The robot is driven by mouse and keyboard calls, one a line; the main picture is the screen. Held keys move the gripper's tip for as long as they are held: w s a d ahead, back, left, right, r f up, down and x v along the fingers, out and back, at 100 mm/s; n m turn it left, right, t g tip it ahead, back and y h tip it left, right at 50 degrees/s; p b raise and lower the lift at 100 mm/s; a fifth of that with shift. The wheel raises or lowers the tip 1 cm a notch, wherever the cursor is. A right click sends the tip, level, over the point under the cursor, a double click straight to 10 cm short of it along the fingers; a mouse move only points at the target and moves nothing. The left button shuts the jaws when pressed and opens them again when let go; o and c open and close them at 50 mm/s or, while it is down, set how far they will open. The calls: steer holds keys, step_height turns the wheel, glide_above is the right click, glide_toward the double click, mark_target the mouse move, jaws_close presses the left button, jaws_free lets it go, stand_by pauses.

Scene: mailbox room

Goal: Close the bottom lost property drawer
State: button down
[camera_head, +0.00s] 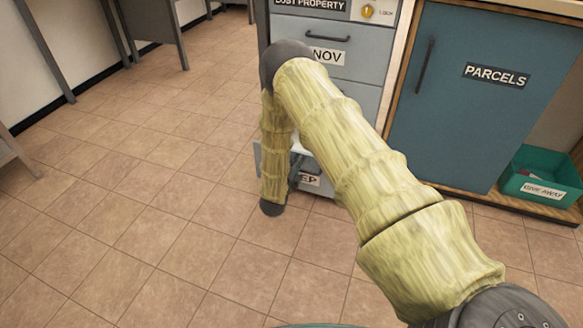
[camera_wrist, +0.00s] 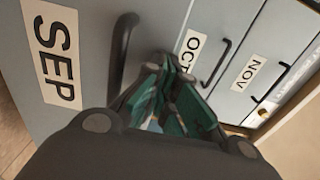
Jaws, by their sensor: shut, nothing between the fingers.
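The bottom lost property drawer (camera_head: 311,180), labelled SEP, stands out from the grey cabinet in the head view, partly hidden behind my arm. A pale strip above its front suggests it is partly open. In the wrist view its grey front (camera_wrist: 88,25) fills the left side, with a dark bar handle (camera_wrist: 121,58). My gripper (camera_wrist: 172,72) is shut and empty, its fingers just right of that handle. I cannot tell whether they touch the drawer. In the head view my gripper is mostly hidden by my arm.
The OCT drawer (camera_wrist: 191,50) and NOV drawer (camera_head: 348,65) are above. A yellow lock knob (camera_head: 367,11) is at the cabinet top. A blue PARCELS door (camera_head: 460,120) and a green give-away bin (camera_head: 548,172) stand at right. The tiled floor (camera_head: 150,220) at left is clear.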

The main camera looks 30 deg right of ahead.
steer(key=b+x, duration=0.1)
steer(key=x, duration=1.6)
steer(key=shift+w+d, duration=0.2)
steer(key=shift+w, duration=0.05)
steer(key=shift+a, duration=0.1)
